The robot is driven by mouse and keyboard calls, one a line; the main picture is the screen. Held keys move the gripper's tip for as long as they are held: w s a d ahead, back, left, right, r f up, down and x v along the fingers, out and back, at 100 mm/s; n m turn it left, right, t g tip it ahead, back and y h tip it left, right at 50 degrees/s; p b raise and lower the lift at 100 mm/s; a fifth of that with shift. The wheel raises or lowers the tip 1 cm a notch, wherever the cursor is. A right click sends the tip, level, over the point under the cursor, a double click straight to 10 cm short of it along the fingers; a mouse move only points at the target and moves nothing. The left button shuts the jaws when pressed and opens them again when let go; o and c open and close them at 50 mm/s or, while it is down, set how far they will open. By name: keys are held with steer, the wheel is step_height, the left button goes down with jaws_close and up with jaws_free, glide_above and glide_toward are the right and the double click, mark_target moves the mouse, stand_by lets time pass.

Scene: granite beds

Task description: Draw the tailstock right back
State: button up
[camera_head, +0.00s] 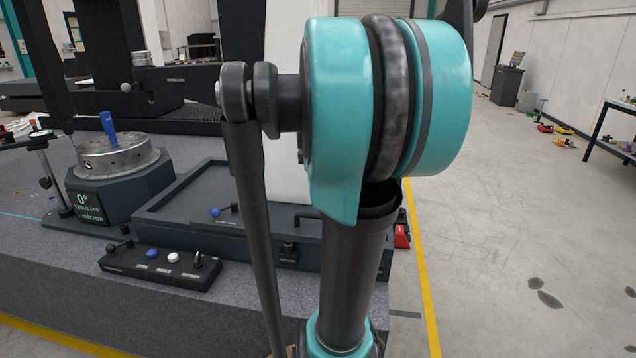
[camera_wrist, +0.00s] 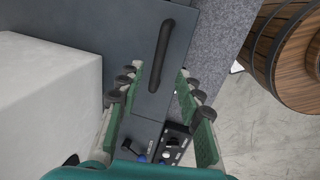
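I cannot pick out the tailstock for certain. In the wrist view my gripper (camera_wrist: 160,78) is open, its green-padded fingers apart with nothing held between them. Beyond the fingertips is a dark grey panel (camera_wrist: 190,50) with a black bar handle (camera_wrist: 165,55). A blue-ended lever (camera_wrist: 141,158) and a small black control unit (camera_wrist: 172,146) lie below, between the fingers. In the head view, a flat dark housing (camera_head: 185,208) carries a blue-knobbed lever (camera_head: 216,212). My teal and black arm covers the middle there and hides my gripper.
A round metal table (camera_head: 117,158) with a blue pin stands on the granite bed (camera_head: 60,285), at left. A control box (camera_head: 160,268) with buttons sits in front. In the wrist view, a white block (camera_wrist: 45,90) is left and a wooden barrel (camera_wrist: 285,55) right.

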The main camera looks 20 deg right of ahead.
steer(key=shift+s+a+r, duration=0.1)
steer(key=shift+s+r, duration=0.05)
steer(key=shift+r, duration=0.65)
steer(key=shift+s+a+r, duration=0.1)
steer(key=shift+r, duration=0.65)
steer(key=shift+s+a+r, duration=0.1)
steer(key=shift+s+r, duration=0.05)
steer(key=shift+r, duration=0.65)
